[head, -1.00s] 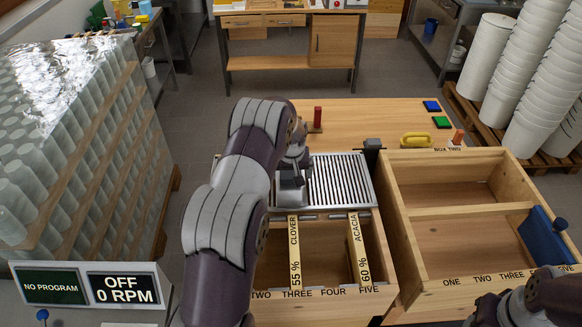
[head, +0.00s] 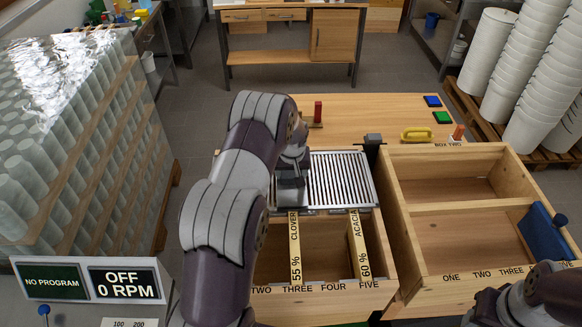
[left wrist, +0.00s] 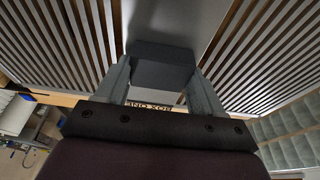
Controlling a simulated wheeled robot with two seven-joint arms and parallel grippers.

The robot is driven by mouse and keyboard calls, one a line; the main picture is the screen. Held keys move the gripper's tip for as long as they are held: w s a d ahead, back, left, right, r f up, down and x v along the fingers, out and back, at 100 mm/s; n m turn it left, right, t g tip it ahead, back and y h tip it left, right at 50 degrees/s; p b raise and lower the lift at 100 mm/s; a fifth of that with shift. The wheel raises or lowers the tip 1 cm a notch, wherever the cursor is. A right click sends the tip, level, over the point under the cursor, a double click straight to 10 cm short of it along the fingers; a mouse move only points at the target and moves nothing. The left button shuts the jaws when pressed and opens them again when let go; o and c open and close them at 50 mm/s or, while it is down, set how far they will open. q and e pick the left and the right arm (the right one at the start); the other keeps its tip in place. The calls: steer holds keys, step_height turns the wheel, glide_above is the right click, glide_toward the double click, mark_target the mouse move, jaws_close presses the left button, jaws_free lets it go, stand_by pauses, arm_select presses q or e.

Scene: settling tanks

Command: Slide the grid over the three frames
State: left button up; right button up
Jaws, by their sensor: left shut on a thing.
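The grid (head: 340,181), a slatted metal panel, lies flat over the back part of the front box, behind its open part. My left gripper (head: 291,184) is shut on the grid's dark grey handle block, which shows between the fingers in the left wrist view (left wrist: 162,68). Two wooden frames show in the open part: the clover frame (head: 295,250) marked 55 % and the acacia frame (head: 359,245) marked 60 %. My left arm hides the left side of the box; a third frame is not visible. Only part of my right arm shows at lower right; its fingers are not visible.
A wooden box (head: 408,235) stands close on the right, with a blue thing (head: 545,235) at its right wall. A dark post (head: 373,145) stands at the grid's back right corner. A yellow handle (head: 416,134) and a red piece (head: 318,112) are on the wooden top behind.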

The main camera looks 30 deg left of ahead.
mark_target(293, 197)
arm_select(q)
steer(key=s+d, duration=0.2)
steer(key=s, duration=0.1)
steer(key=shift+s+d, duration=0.1)
steer(key=shift+s, duration=0.2)
steer(key=shift+s+d+b, duration=0.4)
steer(key=shift+s+d, duration=0.05)
steer(key=shift+s, duration=0.25)
steer(key=shift+s+d+b, duration=0.4)
steer(key=shift+s, duration=0.25)
steer(key=shift+s+d+b, duration=0.95)
steer(key=shift+s+b, duration=0.15)
steer(key=shift+s, duration=0.5)
steer(key=shift+s+d+b, duration=1)
steer(key=shift+s+b, duration=0.05)
steer(key=shift+s, duration=0.5)
steer(key=shift+s+d+b, duration=0.95)
steer(key=shift+s+b, duration=0.15)
steer(key=shift+s, duration=0.5)
steer(key=shift+s+d+b, duration=0.5)
steer(key=shift+s+d, duration=0.1)
steer(key=shift+s, duration=0.35)
steer(key=shift+s+d+r, duration=0.1)
steer(key=shift+s, duration=0.15)
